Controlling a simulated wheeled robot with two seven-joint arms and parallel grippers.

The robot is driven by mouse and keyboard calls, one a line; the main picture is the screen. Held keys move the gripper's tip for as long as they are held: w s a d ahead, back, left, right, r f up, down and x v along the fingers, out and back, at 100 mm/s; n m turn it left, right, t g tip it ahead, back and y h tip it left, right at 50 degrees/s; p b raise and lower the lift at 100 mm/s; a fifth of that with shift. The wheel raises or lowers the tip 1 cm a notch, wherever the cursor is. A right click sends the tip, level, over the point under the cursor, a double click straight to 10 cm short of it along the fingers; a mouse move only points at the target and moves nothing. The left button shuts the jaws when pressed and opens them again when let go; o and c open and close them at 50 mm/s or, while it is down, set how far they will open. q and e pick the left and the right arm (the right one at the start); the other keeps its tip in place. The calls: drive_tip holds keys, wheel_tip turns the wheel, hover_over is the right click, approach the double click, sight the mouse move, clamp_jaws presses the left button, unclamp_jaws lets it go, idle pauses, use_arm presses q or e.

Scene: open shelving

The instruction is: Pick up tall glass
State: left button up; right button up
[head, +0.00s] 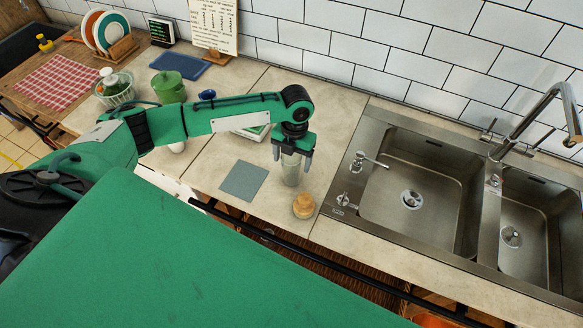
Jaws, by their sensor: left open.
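A tall clear glass (292,174) stands upright on the light counter, left of the sink. My left gripper (292,158) points down at its top, with one dark finger on each side of the upper part. The gripper is open. I cannot tell whether either finger touches the glass. The rim is partly hidden by the gripper. My right gripper is not in view.
A small round wooden item (304,206) stands just in front of the glass. A grey square mat (244,180) lies to its left. A steel double sink (440,190) is to the right. A green pot (168,87) and a blue board (180,65) stand further left.

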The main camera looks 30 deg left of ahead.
use_arm(q)
drive_tip(key=shift+s+a+f+p, duration=0.15)
drive_tip(key=shift+f+p, duration=0.55)
drive_tip(key=shift+f, duration=1.2)
drive_tip(key=c, duration=1.2)
drive_tip(key=shift+r, duration=0.1)
